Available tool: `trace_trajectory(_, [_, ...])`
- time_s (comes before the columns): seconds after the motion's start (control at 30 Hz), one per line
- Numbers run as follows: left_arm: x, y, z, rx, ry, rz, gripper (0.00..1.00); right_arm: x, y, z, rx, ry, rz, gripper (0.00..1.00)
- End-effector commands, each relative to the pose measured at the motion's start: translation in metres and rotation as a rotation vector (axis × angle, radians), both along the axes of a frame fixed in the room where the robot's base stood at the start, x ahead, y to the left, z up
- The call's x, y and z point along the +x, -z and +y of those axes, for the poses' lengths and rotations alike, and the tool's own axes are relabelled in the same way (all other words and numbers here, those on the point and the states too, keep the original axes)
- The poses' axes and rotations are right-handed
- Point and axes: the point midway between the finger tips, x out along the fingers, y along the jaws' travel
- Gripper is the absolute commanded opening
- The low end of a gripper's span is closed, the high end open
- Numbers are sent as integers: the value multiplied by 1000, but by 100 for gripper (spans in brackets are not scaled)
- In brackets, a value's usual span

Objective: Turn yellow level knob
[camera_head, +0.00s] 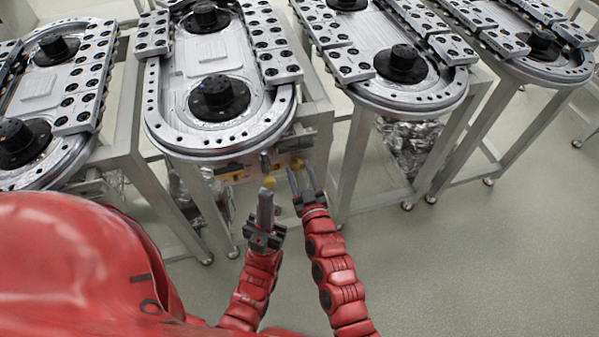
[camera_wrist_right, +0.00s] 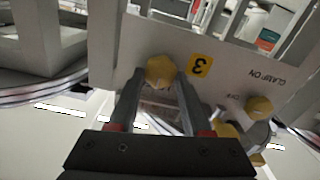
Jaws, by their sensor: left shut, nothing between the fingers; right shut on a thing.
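A yellow knob (camera_wrist_right: 161,71) sits on a pale panel (camera_wrist_right: 225,75) in the right wrist view, and it also shows small in the head view (camera_head: 297,163). My right gripper (camera_wrist_right: 158,84) has its two fingers on either side of this knob and is shut on it; it also shows in the head view (camera_head: 298,172). My left gripper (camera_head: 266,190) is shut and empty, low in front of the panel. A second yellow knob (camera_head: 269,182) shows right by its fingertips; whether they touch is unclear.
Above the panel is an oval ring track (camera_head: 220,147) on a metal frame. More tracks (camera_head: 405,100) stand either side. Floor at the right (camera_head: 480,250) is clear.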

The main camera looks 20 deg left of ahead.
Motion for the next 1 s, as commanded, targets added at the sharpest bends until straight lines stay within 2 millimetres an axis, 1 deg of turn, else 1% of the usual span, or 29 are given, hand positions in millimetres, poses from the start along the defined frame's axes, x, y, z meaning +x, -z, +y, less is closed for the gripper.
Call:
trace_trajectory(0.03, [0, 7, 0, 0, 0, 0, 0, 0, 2, 0, 22, 2, 11, 0])
trace_trajectory(0.27, [0, 29, 0, 0, 0, 0, 0, 1, 5, -1, 163, 3, 106, 0])
trace_trajectory(0.5, [0, 52, 0, 0, 0, 0, 0, 2, 4, -2, 353, 2, 231, 0])
trace_trajectory(0.7, [0, 66, 0, 0, 0, 0, 0, 2, 3, -3, 505, 2, 335, 0])
trace_trajectory(1.0, [0, 79, 0, 0, 0, 0, 0, 3, 1, -3, 692, 2, 463, 0])
